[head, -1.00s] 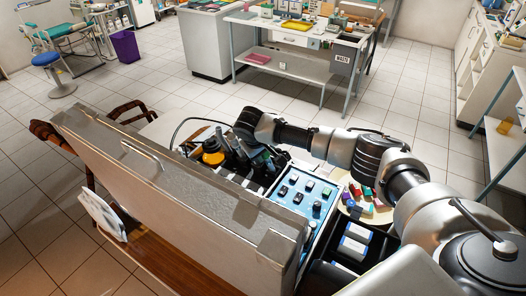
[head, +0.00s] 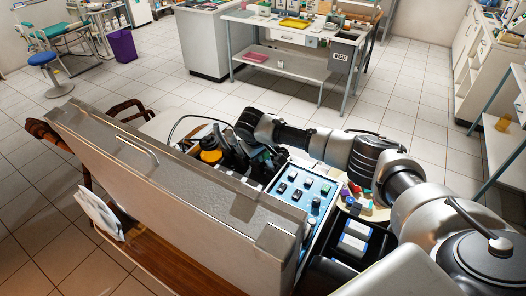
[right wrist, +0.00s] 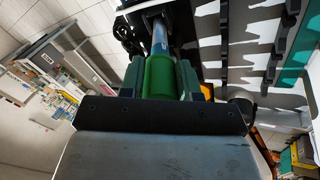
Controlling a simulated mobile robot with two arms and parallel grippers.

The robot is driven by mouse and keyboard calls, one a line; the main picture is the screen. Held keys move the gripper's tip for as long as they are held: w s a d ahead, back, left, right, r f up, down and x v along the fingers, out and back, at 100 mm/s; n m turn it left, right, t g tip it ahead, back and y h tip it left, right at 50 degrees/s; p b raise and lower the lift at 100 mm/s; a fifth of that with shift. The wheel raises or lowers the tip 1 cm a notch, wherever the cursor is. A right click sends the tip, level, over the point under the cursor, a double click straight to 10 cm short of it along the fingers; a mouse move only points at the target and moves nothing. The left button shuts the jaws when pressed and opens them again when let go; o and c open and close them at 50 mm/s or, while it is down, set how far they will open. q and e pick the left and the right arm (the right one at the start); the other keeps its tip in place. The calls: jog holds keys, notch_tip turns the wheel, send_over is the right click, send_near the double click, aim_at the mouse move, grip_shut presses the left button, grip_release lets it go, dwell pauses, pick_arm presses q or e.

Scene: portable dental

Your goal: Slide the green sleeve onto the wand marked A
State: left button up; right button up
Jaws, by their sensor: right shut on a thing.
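The green sleeve (right wrist: 160,78) sits between the two fingers of my right gripper (right wrist: 162,76) in the right wrist view. The gripper is shut on it. A thin grey-blue wand shaft (right wrist: 160,38) lines up with the sleeve's far end and meets it in the picture. How far the shaft reaches inside the sleeve is hidden. No letter A can be read. In the head view my right gripper (head: 248,154) is over the open case, among dark wands, and the sleeve is hard to make out. My left gripper is not in view.
The open case has a raised grey lid (head: 190,190) close in front of me. A blue control panel (head: 303,190) and a round tray of coloured pieces (head: 377,212) lie right of the wands.

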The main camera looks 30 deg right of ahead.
jog(key=shift+f, duration=0.1)
dwell(0.6)
jog(key=o, duration=1)
jog(key=b+v, duration=0.2)
jog(key=v, duration=0.8)
jog(key=shift+s+r, duration=0.1)
jog(key=shift+r, duration=0.3)
